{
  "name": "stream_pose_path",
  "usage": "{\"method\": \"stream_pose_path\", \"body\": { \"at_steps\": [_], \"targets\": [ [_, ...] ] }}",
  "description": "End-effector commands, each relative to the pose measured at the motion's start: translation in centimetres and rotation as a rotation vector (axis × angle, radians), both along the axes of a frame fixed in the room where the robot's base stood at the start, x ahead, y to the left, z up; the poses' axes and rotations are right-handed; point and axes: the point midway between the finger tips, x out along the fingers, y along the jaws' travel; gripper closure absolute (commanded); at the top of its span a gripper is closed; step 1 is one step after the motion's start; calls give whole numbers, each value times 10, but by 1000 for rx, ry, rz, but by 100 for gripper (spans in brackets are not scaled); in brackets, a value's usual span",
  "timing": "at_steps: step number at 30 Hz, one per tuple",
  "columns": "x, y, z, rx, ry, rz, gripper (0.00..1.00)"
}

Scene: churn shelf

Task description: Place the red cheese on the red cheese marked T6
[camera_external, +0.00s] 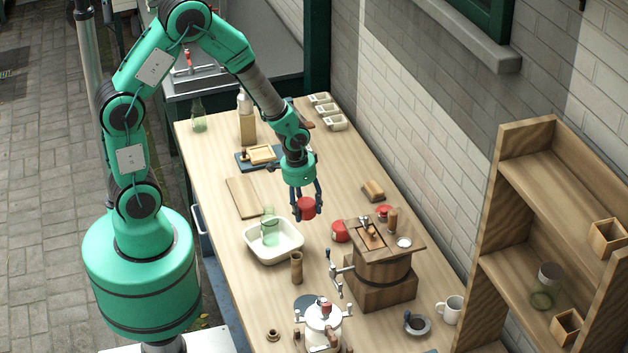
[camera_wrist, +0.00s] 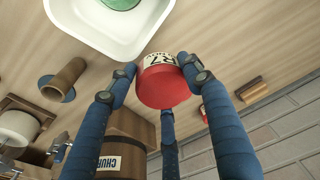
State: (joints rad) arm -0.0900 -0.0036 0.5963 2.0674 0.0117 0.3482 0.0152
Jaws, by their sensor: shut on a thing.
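My gripper (camera_external: 305,203) is shut on a red cheese (camera_external: 307,209) and holds it above the table. In the wrist view, the held red cheese (camera_wrist: 164,90) sits between my fingers, with a white label that seems to read R7. A second red cheese (camera_external: 340,231) rests on the table beside the wooden churn, to the lower right of my gripper. A third red item (camera_external: 384,211), seemingly another cheese, lies behind the churn. I cannot read a T6 mark on either. A small part of a red thing (camera_wrist: 203,112) shows beside a finger in the wrist view.
A white basin (camera_external: 290,246) holding a green glass stands left of the wooden churn (camera_external: 378,285). A wooden cup (camera_external: 296,268), a white pot (camera_external: 322,325) and a mug (camera_external: 450,308) are nearer. A cutting board (camera_external: 243,196) lies at left. A shelf (camera_external: 490,210) stands at right.

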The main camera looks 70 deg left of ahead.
Motion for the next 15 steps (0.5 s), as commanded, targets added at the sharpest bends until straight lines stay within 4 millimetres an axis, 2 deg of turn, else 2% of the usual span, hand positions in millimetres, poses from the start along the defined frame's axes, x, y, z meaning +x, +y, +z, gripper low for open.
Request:
{"method": "stream_pose_path", "body": {
  "at_steps": [3,6,10,15],
  "targets": [
    [-22,-12,-3,0,0,-26,81],
    [-34,-19,-5,1,0,-43,81],
    [-44,-23,-7,1,0,-55,81],
    [-48,-25,-8,1,0,-59,81]
  ]
}}
